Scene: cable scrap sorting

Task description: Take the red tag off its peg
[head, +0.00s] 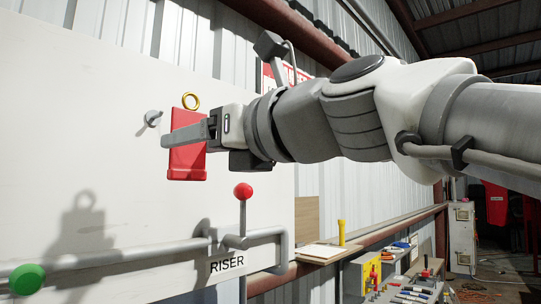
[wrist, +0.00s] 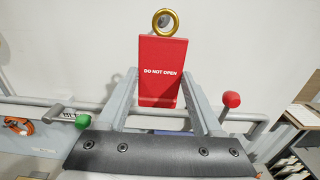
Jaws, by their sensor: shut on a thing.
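The red tag (head: 188,161) is a flat red block with a gold ring (head: 190,101) at its top. In the wrist view the tag (wrist: 160,88) reads "DO NOT OPEN" and hangs upright between my two fingers, ring (wrist: 165,22) up. My gripper (head: 176,138) is shut on the tag, with one finger across its front in the head view. A grey peg (head: 152,118) sticks out of the white panel, left of the ring. The ring shows apart from the peg, with nothing on the peg.
Below the tag, a grey pipe marked RISER (head: 150,254) runs along the panel (head: 60,130). A red-knobbed lever (head: 243,192) stands up from it, and a green knob (head: 27,279) is at lower left. A shelf and a cluttered bench (head: 400,285) lie at lower right.

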